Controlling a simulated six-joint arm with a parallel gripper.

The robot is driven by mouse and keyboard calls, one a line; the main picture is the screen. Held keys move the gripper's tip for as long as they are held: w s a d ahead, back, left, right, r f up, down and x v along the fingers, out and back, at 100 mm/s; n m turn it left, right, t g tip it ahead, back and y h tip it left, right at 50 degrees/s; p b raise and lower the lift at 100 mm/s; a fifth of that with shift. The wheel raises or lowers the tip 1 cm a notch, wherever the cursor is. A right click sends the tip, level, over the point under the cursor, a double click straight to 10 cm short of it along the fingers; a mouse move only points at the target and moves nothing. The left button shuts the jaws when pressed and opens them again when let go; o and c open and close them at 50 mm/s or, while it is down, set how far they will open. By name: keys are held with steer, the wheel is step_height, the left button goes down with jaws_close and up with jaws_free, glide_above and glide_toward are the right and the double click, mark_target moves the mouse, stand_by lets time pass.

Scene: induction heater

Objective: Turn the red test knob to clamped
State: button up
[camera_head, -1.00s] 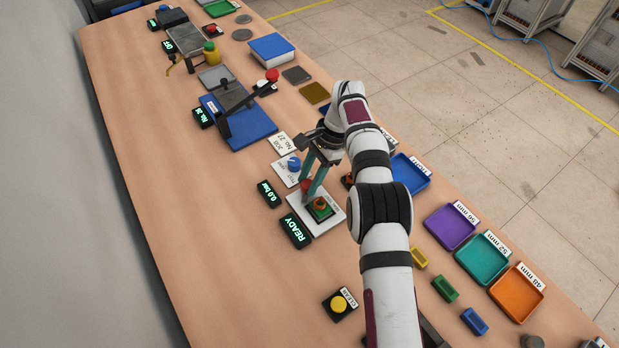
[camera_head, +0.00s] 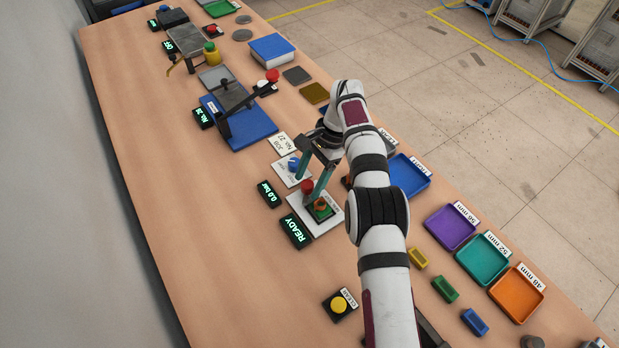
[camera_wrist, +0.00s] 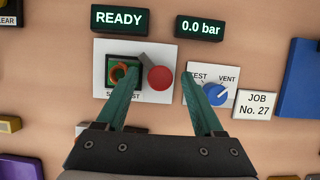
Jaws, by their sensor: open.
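The red knob (camera_wrist: 160,78) is a round red cap with a short grey bar running to its upper left. It sits on a white plate (camera_wrist: 183,52) beside a green and orange fixture (camera_wrist: 119,72); it also shows in the head view (camera_head: 307,187). My gripper (camera_wrist: 162,69) is open, with teal fingers on either side of the red knob and a gap to it on both sides. The left finger overlaps the fixture; the right finger stands between the red knob and the blue knob. The plate's lettering is partly hidden by the left finger. My gripper (camera_head: 307,191) is low over the plate in the head view.
A blue knob (camera_wrist: 215,94) marked VENT is close right of the right finger. Displays read READY (camera_wrist: 119,18) and 0.0 bar (camera_wrist: 200,27). A job card (camera_wrist: 255,104) lies further right. Bench left of the displays is clear in the head view.

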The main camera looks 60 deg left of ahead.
mark_target(312, 183)
steer(key=shift+r, duration=0.1)
steer(key=shift+r, duration=0.35)
steer(key=r, duration=0.3)
steer(key=shift+w+d+r, duration=0.2)
steer(key=shift+r, duration=0.2)
steer(key=w+d+r, duration=0.6)
steer(key=d, duration=0.3)
steer(key=shift+d+r, duration=0.15)
steer(key=shift+r, duration=0.05)
steer(key=shift+a, duration=0.2)
steer(key=shift+c, duration=0.7)
steer(key=s+a+r+t, duration=0.1)
steer(key=s+a, duration=0.1)
steer(key=a, duration=0.1)
steer(key=s+a+r+t, duration=0.2)
steer(key=a, duration=0.1)
steer(key=s+a+r+t, duration=0.1)
steer(key=s+a, duration=0.2)
steer(key=shift+r, duration=0.25)
steer(key=shift+c, duration=0.6)
steer(key=shift+t, duration=0.3)
step_height(312, 183, down, 16)
steer(key=shift+a+r, duration=0.15)
steer(key=shift+r, duration=0.1)
jaws_close()
